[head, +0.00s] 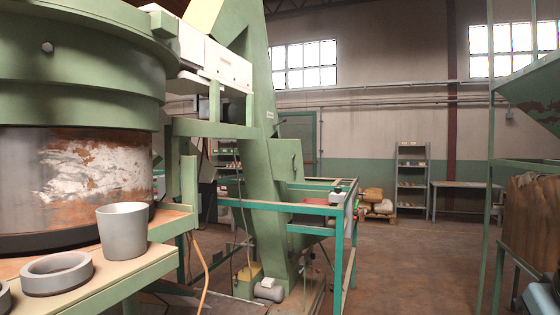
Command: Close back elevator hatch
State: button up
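The green elevator (262,190) rises as a tall slanted column in the middle of the head view. A green box-like panel (286,160) sticks out from its right side at mid height. I cannot tell whether this panel is the back hatch, or whether it is open or shut. The elevator's foot (272,278) stands low behind teal rails. My gripper is not in view.
A large green drum machine (80,90) fills the left, with a grey cup (123,229) and grey ring (57,272) on its ledge. Teal rails (338,245) border the elevator. A green hopper frame (497,200) stands at right. The floor (420,260) between is open.

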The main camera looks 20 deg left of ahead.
aim_at(285, 155)
jog(key=u, duration=0.35)
jog(key=i, duration=1.1)
jog(key=u, duration=0.5)
